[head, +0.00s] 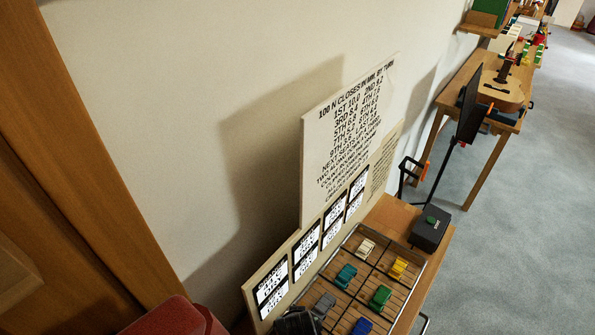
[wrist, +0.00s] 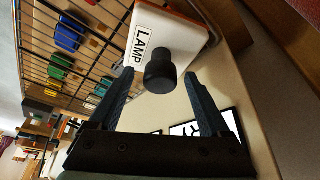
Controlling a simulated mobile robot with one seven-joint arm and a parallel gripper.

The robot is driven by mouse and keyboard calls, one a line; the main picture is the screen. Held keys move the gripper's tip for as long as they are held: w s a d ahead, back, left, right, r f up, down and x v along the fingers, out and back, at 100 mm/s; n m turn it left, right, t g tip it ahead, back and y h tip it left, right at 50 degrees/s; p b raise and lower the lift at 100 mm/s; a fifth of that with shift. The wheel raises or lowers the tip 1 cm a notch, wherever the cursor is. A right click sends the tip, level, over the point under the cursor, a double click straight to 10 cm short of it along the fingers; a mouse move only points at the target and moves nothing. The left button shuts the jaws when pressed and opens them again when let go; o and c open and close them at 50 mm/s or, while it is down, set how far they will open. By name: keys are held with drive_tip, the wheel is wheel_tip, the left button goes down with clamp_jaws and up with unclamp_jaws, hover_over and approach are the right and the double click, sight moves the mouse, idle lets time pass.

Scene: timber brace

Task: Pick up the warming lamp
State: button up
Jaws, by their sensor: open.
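A white box with an orange edge and a label reading LAMP (wrist: 172,30) is at the top of the wrist view. A round black knob (wrist: 160,72) sticks out from it towards me. My gripper (wrist: 160,80) is open, with one dark finger on each side of the knob. The knob lies between the fingertips, and I see gaps on both sides. I cannot tell how deep it sits between them. I cannot make out the labelled box in the head view.
A lettered board (head: 345,140) rises at the wall. Grey floor (head: 535,180) is clear at right.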

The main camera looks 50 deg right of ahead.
clamp_jaws()
idle(1.3)
